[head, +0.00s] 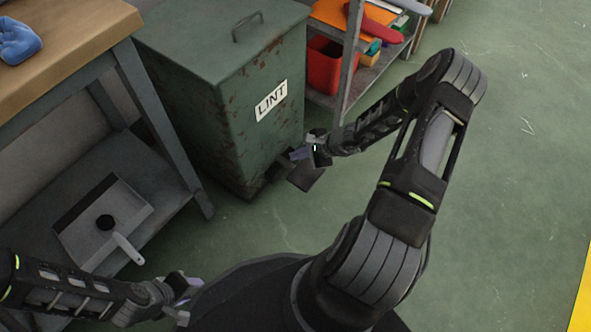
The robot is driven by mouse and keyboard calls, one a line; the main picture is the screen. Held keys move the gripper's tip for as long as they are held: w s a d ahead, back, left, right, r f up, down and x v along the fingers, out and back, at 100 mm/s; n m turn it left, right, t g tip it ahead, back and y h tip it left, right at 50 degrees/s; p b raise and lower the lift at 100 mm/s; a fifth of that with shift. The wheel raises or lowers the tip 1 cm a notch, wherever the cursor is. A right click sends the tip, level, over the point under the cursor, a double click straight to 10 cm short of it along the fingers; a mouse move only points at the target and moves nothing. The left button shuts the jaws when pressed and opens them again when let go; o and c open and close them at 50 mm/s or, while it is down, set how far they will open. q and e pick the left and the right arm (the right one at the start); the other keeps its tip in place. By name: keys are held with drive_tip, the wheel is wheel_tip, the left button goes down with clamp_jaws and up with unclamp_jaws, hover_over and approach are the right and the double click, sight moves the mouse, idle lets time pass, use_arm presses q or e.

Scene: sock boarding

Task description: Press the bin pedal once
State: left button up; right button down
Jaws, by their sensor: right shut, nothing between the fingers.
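The bin (215,100) is a dark green, rust-marked metal box with a "LINT" label (271,101). Its lid (205,45), with a handle on top, is closed. The pedal (306,175) is a dark plate sticking out low at the bin's front right. My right gripper (298,154) is shut and empty, close above the pedal; I cannot tell whether it touches it. My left gripper (188,286) is at the bottom left, well away from the bin, with its fingers seeming apart.
A workbench (75,40) with a blue item (17,41) stands left of the bin. A shelf unit with a red bin (325,68) stands right of the bin. The green floor at right is clear.

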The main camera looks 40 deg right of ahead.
sight(298, 167)
drive_tip(key=shift+s+f+b, duration=0.1)
drive_tip(key=shift+f+b, duration=0.75)
drive_tip(key=shift+f, duration=0.45)
idle(1.0)
drive_tip(key=shift+f+b, duration=0.4)
drive_tip(key=shift+b, duration=0.15)
drive_tip(key=shift+f+b, duration=0.3)
idle(0.4)
